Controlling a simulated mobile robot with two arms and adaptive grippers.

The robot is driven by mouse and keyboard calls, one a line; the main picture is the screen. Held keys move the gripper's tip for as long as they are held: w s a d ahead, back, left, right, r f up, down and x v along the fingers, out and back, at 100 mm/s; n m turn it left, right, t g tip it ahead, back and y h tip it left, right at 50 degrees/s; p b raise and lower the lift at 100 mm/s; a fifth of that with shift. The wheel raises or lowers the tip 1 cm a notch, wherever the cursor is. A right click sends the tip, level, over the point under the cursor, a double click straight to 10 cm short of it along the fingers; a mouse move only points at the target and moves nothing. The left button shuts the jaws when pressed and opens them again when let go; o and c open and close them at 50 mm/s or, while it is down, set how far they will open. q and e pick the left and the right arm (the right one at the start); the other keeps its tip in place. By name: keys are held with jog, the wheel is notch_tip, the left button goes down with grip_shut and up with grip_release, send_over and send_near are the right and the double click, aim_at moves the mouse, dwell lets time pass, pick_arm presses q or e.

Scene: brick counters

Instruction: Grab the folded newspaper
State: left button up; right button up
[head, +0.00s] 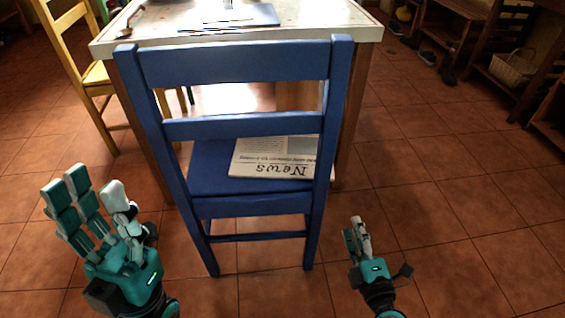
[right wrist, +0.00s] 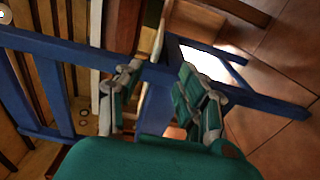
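The folded newspaper (head: 274,157) lies flat on the seat of a blue chair (head: 218,180). Its "News" heading faces me upside down, and the chair's backrest stands between it and me. My left gripper (head: 92,202) is left of the chair, with fingers extended and nothing in them. My right gripper (head: 357,238) is to the right of the chair and nearer to me, apart from the newspaper. In the right wrist view its fingers (right wrist: 162,100) are spread apart and empty, with blue chair bars beyond them. I cannot make out the newspaper there.
A table (head: 170,28) with papers on top stands behind the blue chair. A yellow chair (head: 94,75) is at the left. Wooden shelves with a basket (head: 513,66) and shoes are at the back right. The tiled floor (head: 450,220) at the right is clear.

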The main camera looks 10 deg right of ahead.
send_near(334, 180)
jog(key=w, duration=0.5)
jog(key=shift+w+a+f, duration=0.1)
jog(key=shift+w+a, duration=0.05)
jog(key=shift+w, duration=1.3)
jog(key=shift+w+a, duration=0.2)
jog(key=shift+w, duration=1.3)
grip_shut()
